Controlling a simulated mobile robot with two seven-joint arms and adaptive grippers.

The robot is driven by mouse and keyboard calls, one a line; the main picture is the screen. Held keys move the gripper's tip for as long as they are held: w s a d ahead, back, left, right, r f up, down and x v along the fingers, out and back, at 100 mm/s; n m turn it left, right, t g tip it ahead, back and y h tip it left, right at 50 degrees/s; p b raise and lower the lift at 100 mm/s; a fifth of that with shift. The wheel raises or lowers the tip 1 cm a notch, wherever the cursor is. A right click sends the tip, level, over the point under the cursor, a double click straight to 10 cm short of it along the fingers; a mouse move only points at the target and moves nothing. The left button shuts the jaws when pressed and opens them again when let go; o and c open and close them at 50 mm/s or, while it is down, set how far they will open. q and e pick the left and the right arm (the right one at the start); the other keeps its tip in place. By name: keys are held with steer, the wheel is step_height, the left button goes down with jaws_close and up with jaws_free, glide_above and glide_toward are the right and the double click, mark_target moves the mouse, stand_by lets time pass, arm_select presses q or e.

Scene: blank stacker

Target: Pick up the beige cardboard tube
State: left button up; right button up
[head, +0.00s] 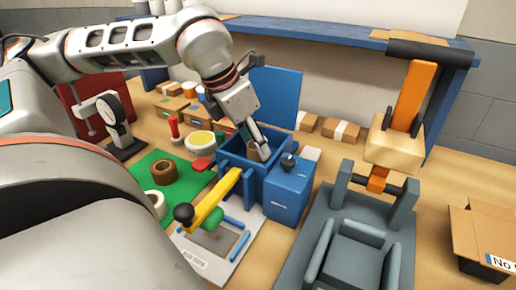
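My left gripper (262,148) reaches down from the upper left into an open-topped blue box (232,156) in the middle of the head view. A small beige piece (254,153) shows at the fingertips inside the box. It may be the beige cardboard tube, but it is too small and too hidden to be sure. I cannot tell whether the fingers are closed on it. The box walls hide the bottom of the box. My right gripper is not in view.
A blue lid (276,92) stands up behind the box. A yellow lever (216,199) with a black knob is in front. Brown rings (163,172) lie on a green mat (183,193) at left. A grey press (354,252) and open carton (484,240) are at right.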

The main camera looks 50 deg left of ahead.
arm_select(q)
steer(key=shift+w+f, duration=0.3)
steer(key=shift+f, duration=0.35)
steer(key=c, duration=0.5)
steer(key=shift+r, duration=0.1)
